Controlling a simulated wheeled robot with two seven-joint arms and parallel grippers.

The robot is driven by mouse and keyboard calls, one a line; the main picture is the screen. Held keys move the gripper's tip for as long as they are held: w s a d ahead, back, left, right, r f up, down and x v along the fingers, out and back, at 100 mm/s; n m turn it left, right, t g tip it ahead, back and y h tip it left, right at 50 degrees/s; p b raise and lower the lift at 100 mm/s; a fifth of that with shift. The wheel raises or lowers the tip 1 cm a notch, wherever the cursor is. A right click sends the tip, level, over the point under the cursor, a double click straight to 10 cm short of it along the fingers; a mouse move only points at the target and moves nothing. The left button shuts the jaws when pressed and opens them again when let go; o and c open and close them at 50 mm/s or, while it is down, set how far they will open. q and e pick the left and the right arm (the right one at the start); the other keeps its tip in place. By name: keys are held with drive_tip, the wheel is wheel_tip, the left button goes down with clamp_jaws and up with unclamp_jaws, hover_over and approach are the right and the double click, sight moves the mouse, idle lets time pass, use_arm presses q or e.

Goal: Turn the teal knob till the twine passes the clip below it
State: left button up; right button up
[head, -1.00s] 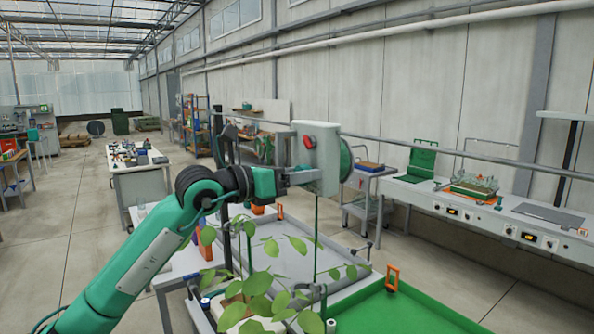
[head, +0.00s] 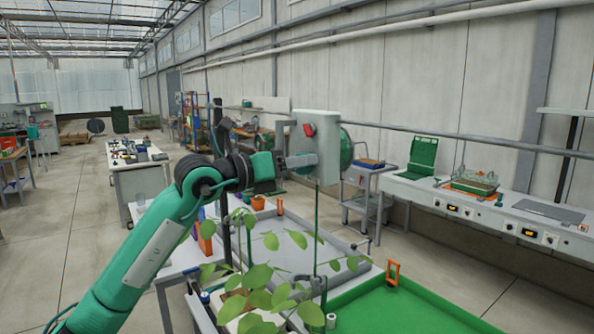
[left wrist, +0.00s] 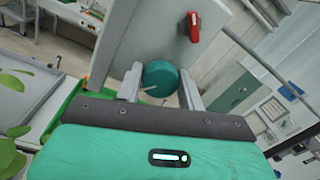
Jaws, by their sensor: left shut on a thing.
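The teal knob (left wrist: 161,76) shows in the left wrist view on the face of a pale box, between my left gripper's two fingers. My left gripper (left wrist: 161,86) is shut on it. A green reel (head: 346,150) shows behind the box. The green twine (head: 317,225) hangs straight down from the box among plant leaves. A dark grey clip-like part (head: 314,285) sits low near the twine; leaves partly hide it. My right gripper is out of view.
A red switch (head: 309,130) is on the box, close above my gripper; it also shows in the left wrist view (left wrist: 193,27). Leafy plants (head: 260,280) stand below my arm. A grey tray (head: 345,240) and a green tray (head: 400,310) lie beneath.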

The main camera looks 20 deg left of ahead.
use_arm(q)
drive_tip(key=shift+f+n+t+b, duration=0.1)
drive_tip(key=shift+n+t+b, duration=0.2)
drive_tip(key=shift+n+b, duration=2.3)
drive_tip(key=n+p, duration=0.2)
drive_tip(key=shift+n, duration=0.4)
drive_tip(key=o, duration=1)
drive_tip(key=shift+c, duration=0.2)
drive_tip(key=shift+a, duration=0.1)
